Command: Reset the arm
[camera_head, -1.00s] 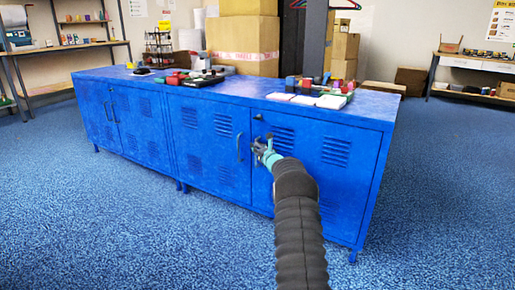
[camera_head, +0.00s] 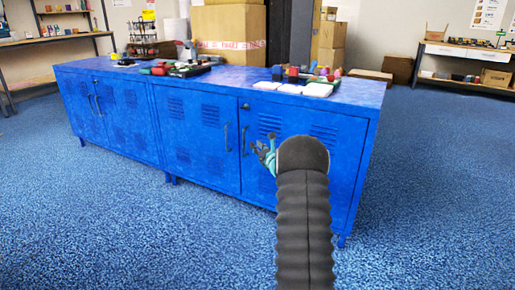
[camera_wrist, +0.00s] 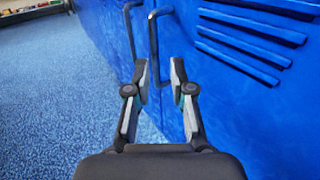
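My gripper (camera_head: 265,153) is in front of the right-hand doors of the blue cabinet (camera_head: 205,130), partly hidden by my black-sleeved arm in the head view. In the wrist view my gripper (camera_wrist: 160,75) has its two fingers apart, with a gap between the tips and nothing held. Two dark blue door handles (camera_wrist: 153,45) show beyond the fingertips, apparently not gripped. The cabinet doors look shut.
On the cabinet top lie white tiles (camera_head: 290,89), colored items and dark tools (camera_head: 190,70). Cardboard boxes (camera_head: 230,35) stand behind it. Shelves stand at left and right. The blue carpet (camera_head: 430,190) in front and to the right is clear.

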